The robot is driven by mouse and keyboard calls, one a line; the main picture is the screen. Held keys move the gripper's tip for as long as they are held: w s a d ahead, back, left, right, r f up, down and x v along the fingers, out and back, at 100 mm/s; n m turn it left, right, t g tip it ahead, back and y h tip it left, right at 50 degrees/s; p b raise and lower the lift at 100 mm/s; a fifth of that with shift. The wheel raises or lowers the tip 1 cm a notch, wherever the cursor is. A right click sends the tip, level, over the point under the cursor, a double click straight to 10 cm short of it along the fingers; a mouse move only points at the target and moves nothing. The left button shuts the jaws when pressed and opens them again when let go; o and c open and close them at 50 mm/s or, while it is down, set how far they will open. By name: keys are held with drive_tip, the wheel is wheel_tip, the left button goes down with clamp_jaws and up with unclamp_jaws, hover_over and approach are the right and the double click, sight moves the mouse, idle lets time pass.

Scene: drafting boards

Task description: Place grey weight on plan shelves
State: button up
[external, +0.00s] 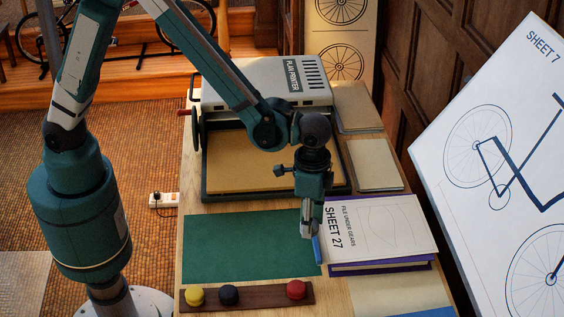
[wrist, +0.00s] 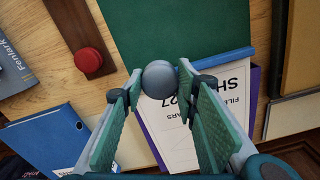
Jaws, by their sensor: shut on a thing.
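The grey weight (wrist: 159,79) shows in the wrist view as a round grey knob between my fingertips. My gripper (wrist: 160,88) is shut on it, with a finger on each side. In the external view my gripper (external: 310,228) points down above the seam between the green mat (external: 245,245) and the SHEET 27 book (external: 380,228). The weight cannot be made out there. I cannot tell for sure which thing is the plan shelves; the plan printer (external: 265,82) stands at the back of the table.
A wooden strip (external: 264,297) holds yellow, dark blue and red knobs (external: 296,289) at the front. A blue bar (wrist: 228,59) lies along the mat's edge. A blue binder (wrist: 45,140) lies nearby. A tilted drawing board (external: 500,180) stands at right. The mat is clear.

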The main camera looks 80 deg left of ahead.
sight(263, 291)
drive_tip(key=s+d+f+m, duration=0.2)
drive_tip(key=s+d+m, duration=0.1)
drive_tip(key=s+d, duration=1.1)
drive_tip(key=shift+b, duration=0.35)
drive_tip(key=shift+f, duration=0.1)
drive_tip(key=shift+f+b, duration=1.6)
drive_tip(key=shift+f, duration=1.65)
drive_tip(key=shift+f, duration=0.3)
drive_tip(key=o, duration=1.4)
drive_tip(key=shift+c, duration=0.2)
drive_tip(key=shift+r, duration=0.15)
wheel_tip(263, 291, up, 12)
